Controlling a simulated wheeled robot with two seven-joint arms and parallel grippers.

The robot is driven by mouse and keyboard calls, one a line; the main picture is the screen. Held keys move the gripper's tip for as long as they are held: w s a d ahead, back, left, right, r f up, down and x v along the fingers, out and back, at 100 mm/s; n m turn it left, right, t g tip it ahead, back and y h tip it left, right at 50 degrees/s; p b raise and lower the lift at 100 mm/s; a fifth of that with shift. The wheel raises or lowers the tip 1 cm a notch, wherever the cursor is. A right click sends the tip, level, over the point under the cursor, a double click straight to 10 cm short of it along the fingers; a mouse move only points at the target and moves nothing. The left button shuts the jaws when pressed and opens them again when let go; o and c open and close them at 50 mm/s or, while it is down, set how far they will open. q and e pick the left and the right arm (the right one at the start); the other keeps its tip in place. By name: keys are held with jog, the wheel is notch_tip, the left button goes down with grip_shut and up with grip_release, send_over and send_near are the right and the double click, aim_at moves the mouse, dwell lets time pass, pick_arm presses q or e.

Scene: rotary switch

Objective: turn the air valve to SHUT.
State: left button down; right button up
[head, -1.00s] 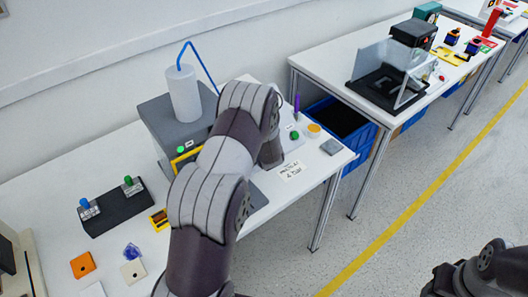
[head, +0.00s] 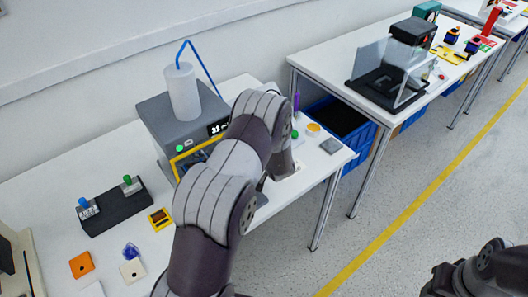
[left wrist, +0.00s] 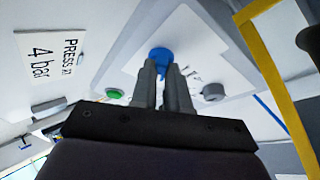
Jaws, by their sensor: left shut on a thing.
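In the left wrist view, the blue knob (left wrist: 159,52) of the air valve sits on a pale panel (left wrist: 205,50). My left gripper (left wrist: 165,67) has its two fingers close together, shut on the knob. Part of the knob is hidden by the fingertips. Dark lettering beside it on the panel is partly covered and I cannot read it. In the head view my left arm hides the gripper and the valve. Only part of my right arm shows at the lower right; its gripper is not visible.
A grey machine (head: 160,118) with a white cylinder (head: 182,92) stands behind my arm. A green button (left wrist: 115,93) and a grey knob (left wrist: 213,92) flank the fingers. A sign (left wrist: 52,57) reads PRESS AT 4 bar. A black block (head: 118,212) stands at left.

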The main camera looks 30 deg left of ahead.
pick_arm(q)
jog(key=n, duration=0.2)
jog(key=n+y, duration=0.1)
jog(key=n, duration=0.1)
jog(key=n+g+y, duration=0.1)
jog(key=n, duration=0.2)
jog(key=shift+w+d+f+b, duration=0.1)
jog(key=shift+d+f+b, duration=0.15)
jog(key=shift+b, duration=0.15)
jog(key=n+g+y, duration=0.1)
jog(key=n, duration=0.2)
jog(key=n+g+y+b, duration=0.1)
jog(key=n, duration=0.2)
jog(key=shift+w+d+n, duration=0.15)
jog(key=shift+w+n, duration=0.05)
jog(key=shift+n, duration=0.2)
jog(key=c, duration=1.1)
grip_release()
jog(key=v, duration=1.2)
jog(key=shift+d+r+b, duration=0.1)
jog(key=shift+d+b, duration=0.2)
jog(key=shift+b, duration=0.05)
